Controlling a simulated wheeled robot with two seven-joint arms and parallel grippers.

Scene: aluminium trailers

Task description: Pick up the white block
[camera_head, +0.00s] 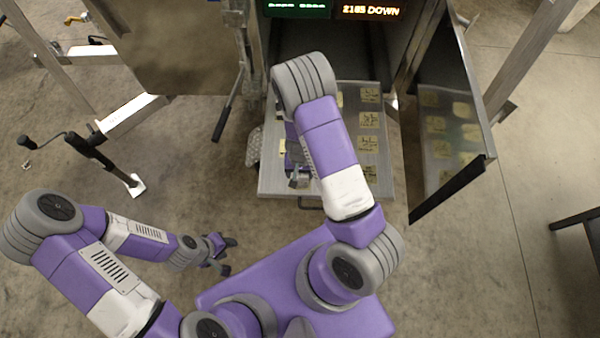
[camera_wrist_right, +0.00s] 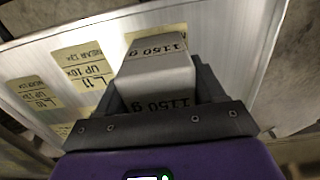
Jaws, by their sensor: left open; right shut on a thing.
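The white block (camera_wrist_right: 155,80), marked "1150 g", sits between the dark fingers of my right gripper (camera_wrist_right: 158,90) in the right wrist view. The gripper is shut on it, over a metal tray (camera_wrist_right: 200,20) with yellow labels. In the head view my right gripper (camera_head: 298,180) is over the left part of the tray (camera_head: 375,185), partly covered by my right arm. I cannot make out the block there, nor tell whether it touches the tray. My left gripper (camera_head: 226,256) is open and empty, above the floor left of my base.
An open metal door panel (camera_head: 450,140) stands right of the tray. Lit displays (camera_head: 370,10) are above it. A black lever (camera_head: 228,105) and a crank stand (camera_head: 95,150) are at the left. A dark table edge (camera_head: 575,220) shows at far right. The floor between is bare.

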